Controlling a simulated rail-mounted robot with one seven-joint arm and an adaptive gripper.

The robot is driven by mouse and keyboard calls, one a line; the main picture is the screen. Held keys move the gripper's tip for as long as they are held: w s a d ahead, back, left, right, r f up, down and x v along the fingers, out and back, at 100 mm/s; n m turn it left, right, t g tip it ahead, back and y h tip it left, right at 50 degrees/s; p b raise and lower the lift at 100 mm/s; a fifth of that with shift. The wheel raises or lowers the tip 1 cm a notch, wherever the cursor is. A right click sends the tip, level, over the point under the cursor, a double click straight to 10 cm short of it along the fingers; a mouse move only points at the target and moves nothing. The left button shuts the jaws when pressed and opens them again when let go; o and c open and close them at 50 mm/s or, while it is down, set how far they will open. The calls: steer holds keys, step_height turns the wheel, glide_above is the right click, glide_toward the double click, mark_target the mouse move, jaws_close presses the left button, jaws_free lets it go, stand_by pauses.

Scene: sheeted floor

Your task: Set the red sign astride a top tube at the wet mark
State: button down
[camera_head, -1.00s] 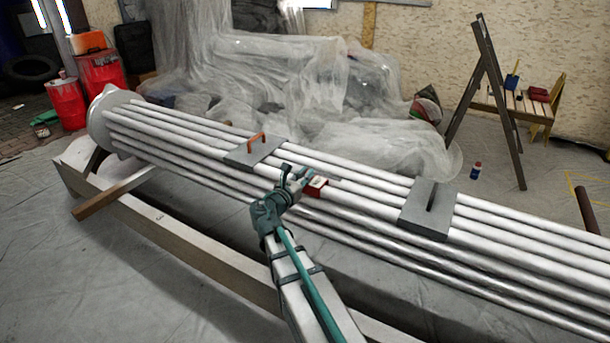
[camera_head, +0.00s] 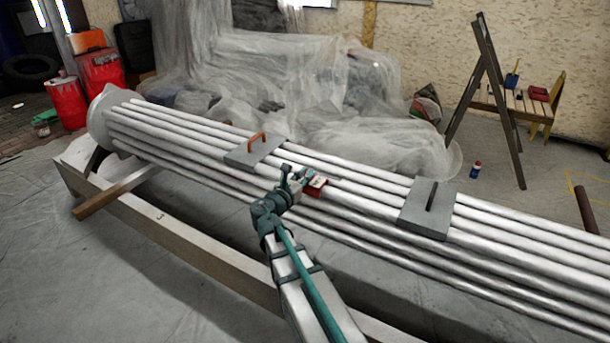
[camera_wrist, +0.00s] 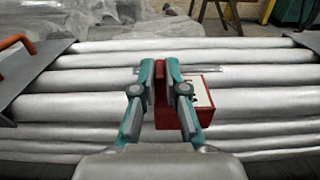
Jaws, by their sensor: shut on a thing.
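My gripper (camera_head: 296,174) is shut on the red sign (camera_head: 317,187), a small red block with a white printed face. In the wrist view, the gripper (camera_wrist: 160,68) pinches a thin red upright part of the sign (camera_wrist: 205,92), and the body extends to the right of the fingers. The sign is over the bundle of pale tubes (camera_head: 370,208). I cannot tell whether it touches or straddles one. A darker, glossy streak, likely the wet mark (camera_wrist: 207,70), shows on a tube just beyond the sign in the wrist view.
A grey plate with an orange handle (camera_head: 255,150) lies across the tubes left of my gripper. Another grey plate with a dark handle (camera_head: 427,212) lies to the right. A wooden beam (camera_head: 170,235) runs along the near side. Plastic sheeting (camera_head: 290,75) covers things behind.

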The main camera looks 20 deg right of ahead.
steer(key=c, duration=1.1)
jaws_free()
steer(key=shift+c, duration=0.2)
